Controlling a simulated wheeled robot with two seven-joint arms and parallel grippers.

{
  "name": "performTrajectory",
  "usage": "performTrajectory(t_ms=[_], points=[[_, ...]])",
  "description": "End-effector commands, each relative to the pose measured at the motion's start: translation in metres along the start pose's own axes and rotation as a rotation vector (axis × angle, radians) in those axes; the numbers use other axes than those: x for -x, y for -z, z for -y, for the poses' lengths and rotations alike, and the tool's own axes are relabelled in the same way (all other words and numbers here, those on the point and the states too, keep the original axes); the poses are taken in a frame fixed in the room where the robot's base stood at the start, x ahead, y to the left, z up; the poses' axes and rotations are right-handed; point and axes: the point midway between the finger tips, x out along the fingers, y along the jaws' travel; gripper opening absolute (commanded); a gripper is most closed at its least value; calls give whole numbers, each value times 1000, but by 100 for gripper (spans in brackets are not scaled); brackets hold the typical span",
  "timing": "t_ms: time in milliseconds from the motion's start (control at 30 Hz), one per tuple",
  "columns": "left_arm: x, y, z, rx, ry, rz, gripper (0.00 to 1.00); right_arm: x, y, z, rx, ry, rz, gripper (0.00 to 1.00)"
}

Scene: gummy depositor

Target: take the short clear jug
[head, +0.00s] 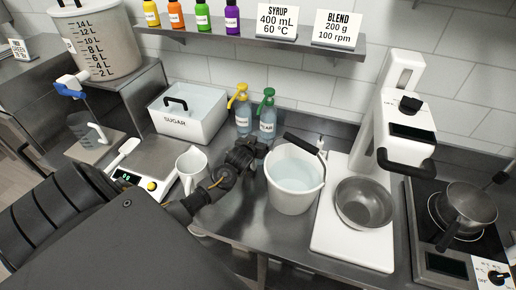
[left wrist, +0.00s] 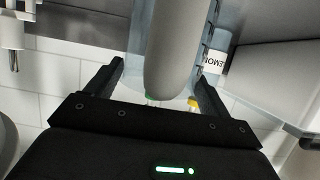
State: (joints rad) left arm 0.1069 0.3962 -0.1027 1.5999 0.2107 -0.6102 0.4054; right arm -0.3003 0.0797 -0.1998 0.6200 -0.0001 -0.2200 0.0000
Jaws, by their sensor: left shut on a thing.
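That gripper is low in front of two bluish clear pump bottles, one yellow-topped (head: 242,116) and one green-topped (head: 267,122). In the left wrist view, its fingers (left wrist: 195,85) stand either side of a grey rounded piece (left wrist: 178,45), and it is shut on this piece. I cannot tell whether the piece belongs to a jug; the gripper hides it in the head view. My right gripper is not in view.
A white bucket (head: 293,196) with a black handle stands close right of the gripper. A sugar bin (head: 186,128) is behind left, and a scale (head: 148,168) is at left. A mixer with a metal bowl (head: 364,203) and a hob with a pan (head: 470,204) are at right.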

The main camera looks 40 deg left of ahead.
Motion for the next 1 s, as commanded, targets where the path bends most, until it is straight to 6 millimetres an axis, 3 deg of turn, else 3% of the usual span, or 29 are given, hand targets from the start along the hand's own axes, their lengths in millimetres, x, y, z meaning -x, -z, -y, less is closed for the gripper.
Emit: performTrajectory(t_ms=[100, 467, 733, 1000], points=[[0, 0, 0, 0, 0, 0, 44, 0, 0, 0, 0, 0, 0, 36], [1, 4, 0, 1, 0, -1, 44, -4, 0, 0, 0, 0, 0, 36], [12, 31, 0, 0, 0, -5, 44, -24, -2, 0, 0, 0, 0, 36], [73, 2, 0, 2, -2, 0, 44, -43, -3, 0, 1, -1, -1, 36]])
